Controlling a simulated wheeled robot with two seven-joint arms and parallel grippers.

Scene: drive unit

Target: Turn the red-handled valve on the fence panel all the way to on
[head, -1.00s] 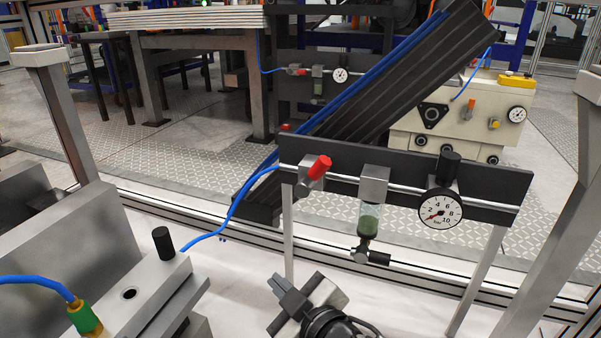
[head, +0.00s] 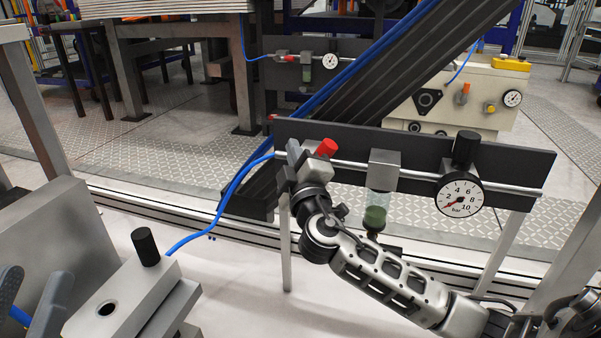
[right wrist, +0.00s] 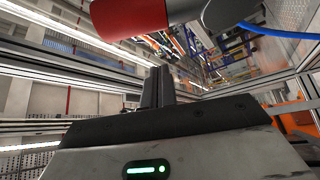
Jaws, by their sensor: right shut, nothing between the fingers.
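In the right wrist view the shut fingers (right wrist: 157,84) stand below the large red handle (right wrist: 130,18), with a visible gap. Whether they touch the valve body I cannot tell. My left gripper (head: 36,275) shows at the lower left, its two grey fingers apart.
A round gauge (head: 460,194), its red needle low, and a filter bowl (head: 376,215) sit right of the valve. A blue hose (head: 232,192) enters from the left. A metal block with a black knob (head: 146,247) stands at lower left.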

